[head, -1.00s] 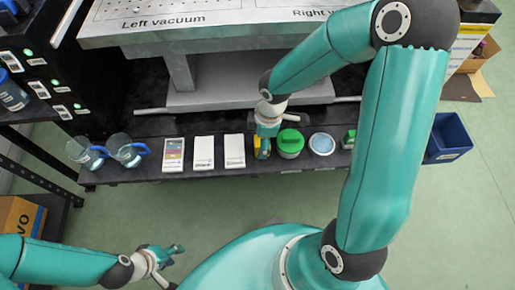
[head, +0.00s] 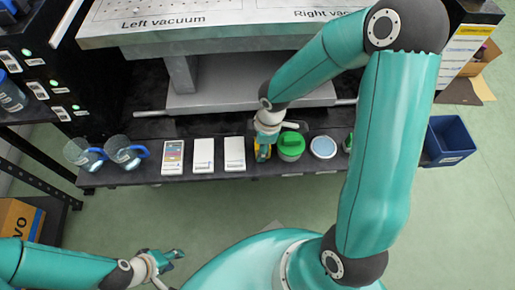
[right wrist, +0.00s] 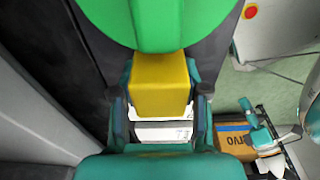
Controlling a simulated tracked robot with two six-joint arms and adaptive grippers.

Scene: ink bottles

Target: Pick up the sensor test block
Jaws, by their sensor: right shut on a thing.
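The sensor test block appears to be the yellow block (head: 263,153) on the dark shelf, left of a green-lidded jar (head: 291,146). My right gripper (head: 264,143) comes down on it from above and is shut on it. In the right wrist view the yellow block (right wrist: 160,85) sits between the two fingers of my right gripper (right wrist: 160,112). Its lower part is hidden, so I cannot tell whether it touches the shelf. My left gripper (head: 174,260) is open and empty over the floor at lower left, well away from the shelf.
The vacuum table (head: 230,40) overhangs behind. A blue bin (head: 448,140) is at right.

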